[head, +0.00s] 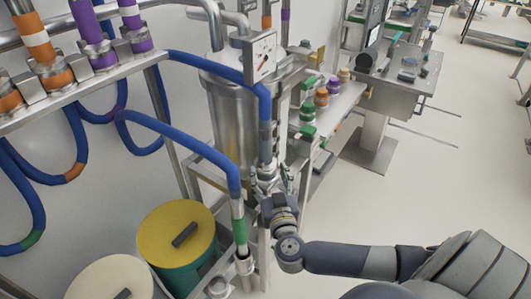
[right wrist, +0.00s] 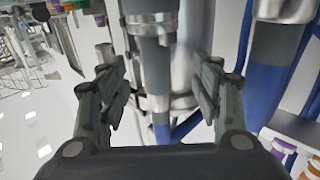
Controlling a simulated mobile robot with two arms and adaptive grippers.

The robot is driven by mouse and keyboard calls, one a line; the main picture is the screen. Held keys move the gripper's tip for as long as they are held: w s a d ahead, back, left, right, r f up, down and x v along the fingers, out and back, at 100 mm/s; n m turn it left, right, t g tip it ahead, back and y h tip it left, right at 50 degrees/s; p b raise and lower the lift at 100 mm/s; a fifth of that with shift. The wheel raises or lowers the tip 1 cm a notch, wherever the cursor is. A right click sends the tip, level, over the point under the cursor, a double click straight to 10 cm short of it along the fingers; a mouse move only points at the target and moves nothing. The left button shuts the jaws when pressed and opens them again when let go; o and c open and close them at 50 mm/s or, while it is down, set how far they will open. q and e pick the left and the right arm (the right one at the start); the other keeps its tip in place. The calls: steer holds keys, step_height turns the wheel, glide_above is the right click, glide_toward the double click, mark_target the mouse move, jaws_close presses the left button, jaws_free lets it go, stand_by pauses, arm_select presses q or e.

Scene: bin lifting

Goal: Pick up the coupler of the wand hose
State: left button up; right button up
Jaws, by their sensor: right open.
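A blue hose (head: 264,104) hangs beside the steel tank and ends in a grey sleeve and a metal coupler (head: 267,172). I cannot tell for certain that this is the wand hose. My right gripper (head: 270,186) is at that coupler in the head view, its fingers partly hidden. In the right wrist view, my right gripper (right wrist: 160,90) is open. A grey sleeve (right wrist: 157,68) with a metal coupler (right wrist: 150,16) shows between and beyond the fingers, with clear gaps on both sides. Contact is not visible. My left gripper is not in view.
A second blue hose with a green band (head: 239,228) hangs just left of my gripper. The steel tank (head: 225,115) stands close behind. A yellow-lidded bin (head: 166,222) and a cream-lidded bin (head: 95,280) are at lower left. Open floor (head: 425,195) lies to the right.

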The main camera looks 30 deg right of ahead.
mark_target(267, 158)
steer(key=x, duration=0.4)
steer(key=shift+w+d, duration=0.1)
steer(key=shift+w, duration=0.15)
steer(key=x, duration=0.2)
steer(key=p+x, duration=0.1)
steer(key=x, duration=0.1)
steer(key=shift+w+d+f, duration=0.1)
steer(key=shift+d+f, duration=0.05)
steer(key=shift+d, duration=0.3)
steer(key=shift+w+d+f, duration=0.1)
steer(key=shift+w+d, duration=0.05)
steer(key=shift+w, duration=0.15)
steer(key=c, duration=1.4)
